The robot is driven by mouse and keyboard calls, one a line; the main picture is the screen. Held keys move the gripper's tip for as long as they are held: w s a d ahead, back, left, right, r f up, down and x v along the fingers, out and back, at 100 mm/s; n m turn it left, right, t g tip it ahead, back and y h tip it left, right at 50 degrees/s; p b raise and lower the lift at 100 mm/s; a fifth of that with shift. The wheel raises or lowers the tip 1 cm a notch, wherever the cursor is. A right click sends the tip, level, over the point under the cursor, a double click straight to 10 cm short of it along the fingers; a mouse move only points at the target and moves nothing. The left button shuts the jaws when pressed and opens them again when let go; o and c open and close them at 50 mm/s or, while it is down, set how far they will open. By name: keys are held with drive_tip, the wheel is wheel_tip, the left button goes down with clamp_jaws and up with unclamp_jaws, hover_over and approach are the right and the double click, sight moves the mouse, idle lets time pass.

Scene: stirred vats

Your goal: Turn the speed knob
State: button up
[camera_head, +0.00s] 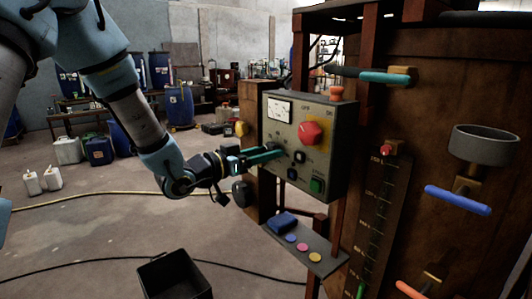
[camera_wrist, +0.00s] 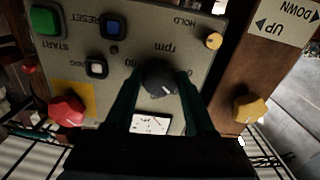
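The speed knob (camera_wrist: 160,77) is a dark round knob with a pale pointer mark, under the "rpm" label on the grey control panel (camera_head: 330,113). In the wrist view it sits between the two dark green fingers of my gripper (camera_wrist: 160,84), which lie along its left and right sides. I cannot tell whether the fingers touch it. In the head view, my gripper (camera_head: 281,150) reaches the panel face from the left with teal fingers, and they hide the knob.
A shelf (camera_head: 325,262) juts out below. A black bin (camera_head: 172,277) stands on the floor.

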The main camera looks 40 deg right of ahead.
drive_tip(key=o, duration=0.4)
drive_tip(key=shift+a, duration=0.1)
drive_tip(key=a+b, duration=0.3)
drive_tip(key=a, duration=0.7)
drive_tip(key=shift+w+a, duration=0.3)
drive_tip(key=w+a+f+n+t+y, duration=0.4)
drive_tip(key=w+a+f+y, duration=0.15)
drive_tip(key=w+a, duration=0.35)
drive_tip(key=w+a+f+n+t+y, duration=0.45)
drive_tip(key=w+a+y, duration=0.25)
drive_tip(key=a, duration=0.5)
drive_tip(key=s+a+f+n+g+y, duration=0.1)
drive_tip(key=s+a+n+g+y, duration=0.1)
drive_tip(key=s+a, duration=0.4)
drive_tip(key=s+a+f+n+g+y, duration=0.2)
drive_tip(key=s+a+n, duration=0.4)
drive_tip(key=a, duration=0.5)
drive_tip(key=shift+s+g+y, duration=0.35)
drive_tip(key=shift+g+y, duration=0.3)
drive_tip(key=shift+g, duration=0.3)
